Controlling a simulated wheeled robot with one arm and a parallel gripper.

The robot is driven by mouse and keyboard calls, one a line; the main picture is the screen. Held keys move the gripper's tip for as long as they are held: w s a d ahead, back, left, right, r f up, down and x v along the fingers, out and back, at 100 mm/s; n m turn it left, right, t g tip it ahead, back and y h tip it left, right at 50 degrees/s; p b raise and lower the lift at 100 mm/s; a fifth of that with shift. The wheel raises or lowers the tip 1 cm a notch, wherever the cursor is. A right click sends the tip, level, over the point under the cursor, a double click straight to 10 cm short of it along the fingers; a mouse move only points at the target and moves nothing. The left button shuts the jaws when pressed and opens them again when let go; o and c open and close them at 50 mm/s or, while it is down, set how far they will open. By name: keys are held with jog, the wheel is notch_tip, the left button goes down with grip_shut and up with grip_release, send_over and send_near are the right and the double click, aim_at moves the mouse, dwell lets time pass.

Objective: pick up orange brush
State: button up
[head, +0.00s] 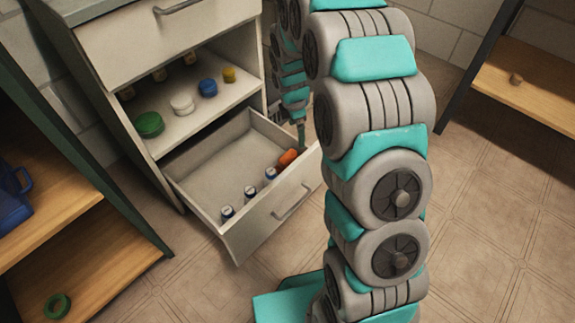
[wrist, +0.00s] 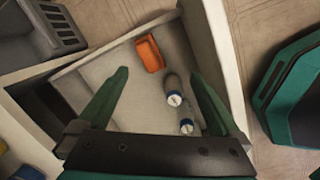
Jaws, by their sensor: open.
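The orange brush (head: 287,158) lies in the open drawer (head: 207,172), near its right back corner in the head view. In the wrist view the orange brush (wrist: 150,53) lies at the far end of the drawer, beyond my fingertips. My gripper (wrist: 160,80) is open and empty above the drawer, its two green fingers apart. The brush is not between the fingers. In the head view my gripper (head: 301,140) is small and partly hidden by my arm, close to the brush.
The drawer walls rise around the brush. A shelf above holds a green round item (head: 149,124), a white one and a blue one.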

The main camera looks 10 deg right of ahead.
aim_at(288, 161)
jog(key=w+f+n, duration=0.1)
jog(key=f+n, duration=0.1)
jog(key=f, duration=0.2)
jog(key=w+a+f+n, duration=0.1)
jog(key=f+n, duration=0.1)
jog(key=f, duration=0.3)
jog(key=w+f+n+b, duration=0.1)
jog(key=w+f+n, duration=0.1)
jog(key=f, duration=0.2)
jog(key=shift+a+f, duration=0.3)
jog(key=shift+a, duration=0.05)
jog(key=shift+w+d+f+b, duration=0.1)
jog(key=shift+f+b, duration=0.15)
jog(key=shift+f, duration=1.75)
jog(key=shift+w+d+f+b, duration=0.1)
jog(key=shift+f+b, duration=0.15)
jog(key=shift+f, duration=1.7)
grip_shut()
notch_tip(288, 161, up, 18)
jog(key=p, duration=0.1)
